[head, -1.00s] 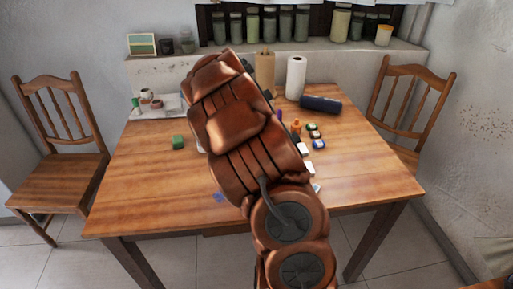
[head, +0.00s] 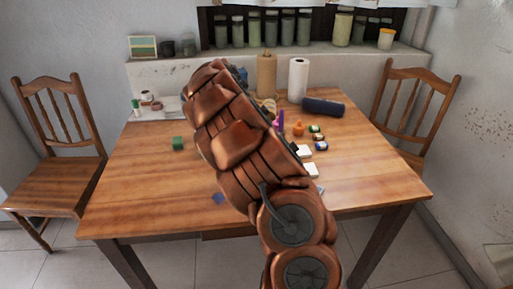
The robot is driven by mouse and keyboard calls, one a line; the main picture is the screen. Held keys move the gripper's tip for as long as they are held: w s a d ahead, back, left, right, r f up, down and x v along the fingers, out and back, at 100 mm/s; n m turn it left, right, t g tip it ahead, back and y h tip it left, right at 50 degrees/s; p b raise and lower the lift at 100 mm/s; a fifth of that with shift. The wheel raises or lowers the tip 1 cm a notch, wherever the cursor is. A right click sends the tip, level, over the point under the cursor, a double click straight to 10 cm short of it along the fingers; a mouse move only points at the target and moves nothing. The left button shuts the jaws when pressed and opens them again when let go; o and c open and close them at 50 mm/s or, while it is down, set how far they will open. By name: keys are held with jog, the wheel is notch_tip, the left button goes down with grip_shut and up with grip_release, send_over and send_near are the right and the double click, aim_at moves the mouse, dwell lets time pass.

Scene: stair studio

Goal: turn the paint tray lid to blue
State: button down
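I cannot make out a paint tray lid; part of the table (head: 140,190) is hidden behind my copper-coloured arm. My arm reaches from the bottom right of the middle up and left over the table. My gripper is not seen; the arm's own links cover the place where it would show. A white tray-like sheet (head: 172,113) with small pots lies at the table's back left, partly behind the arm. A small blue piece (head: 218,198) lies near the table's front edge, beside the arm.
A green block (head: 178,143) stands left of the arm. To its right are a purple item (head: 280,121), an orange bottle (head: 298,129), small paint pots (head: 320,146) and white squares (head: 310,171). Chairs flank the table.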

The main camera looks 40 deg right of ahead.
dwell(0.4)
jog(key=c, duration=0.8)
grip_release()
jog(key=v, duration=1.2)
